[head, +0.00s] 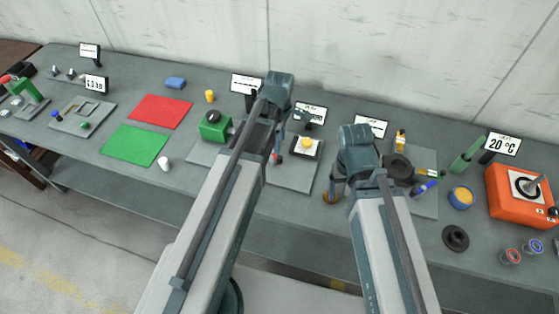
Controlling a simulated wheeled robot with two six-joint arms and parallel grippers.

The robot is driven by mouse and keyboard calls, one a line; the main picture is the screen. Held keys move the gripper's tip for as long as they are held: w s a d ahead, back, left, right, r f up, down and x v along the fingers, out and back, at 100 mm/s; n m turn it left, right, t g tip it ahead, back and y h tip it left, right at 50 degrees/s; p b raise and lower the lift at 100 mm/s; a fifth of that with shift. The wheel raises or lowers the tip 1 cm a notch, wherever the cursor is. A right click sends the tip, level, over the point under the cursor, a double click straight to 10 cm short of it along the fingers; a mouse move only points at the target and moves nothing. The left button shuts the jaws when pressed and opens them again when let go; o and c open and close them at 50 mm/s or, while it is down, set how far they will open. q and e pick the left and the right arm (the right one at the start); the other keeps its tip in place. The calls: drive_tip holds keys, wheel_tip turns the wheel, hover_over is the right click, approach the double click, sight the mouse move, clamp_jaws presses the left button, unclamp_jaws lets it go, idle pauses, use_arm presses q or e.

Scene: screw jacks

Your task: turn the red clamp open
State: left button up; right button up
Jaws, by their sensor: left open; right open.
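I cannot clearly make out a whole red clamp. A small red part (278,158) shows just below my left gripper (277,142), on or near the grey plate; I cannot tell whether it belongs to the clamp. My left gripper points down over the bench and is open; its fingers are small and partly merged with what lies behind. A green block (215,126) stands left of my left arm, its right side partly hidden by the arm. My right gripper (337,190) is open and points down near a brown-orange round part (331,198); I cannot tell whether they touch.
A plate with a yellow dome (306,143) lies between my grippers. Right of my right arm are a dark round part (398,168), a blue-yellow cup (461,198) and an orange box (520,196). Red (160,111) and green (135,145) mats lie left. The wall bounds the back.

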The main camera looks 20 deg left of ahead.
sight(279, 158)
use_arm(q)
wheel_tip(279, 158, down, 8)
drive_tip(key=b, duration=0.7)
drive_tip(key=shift+f, duration=0.1)
clamp_jaws()
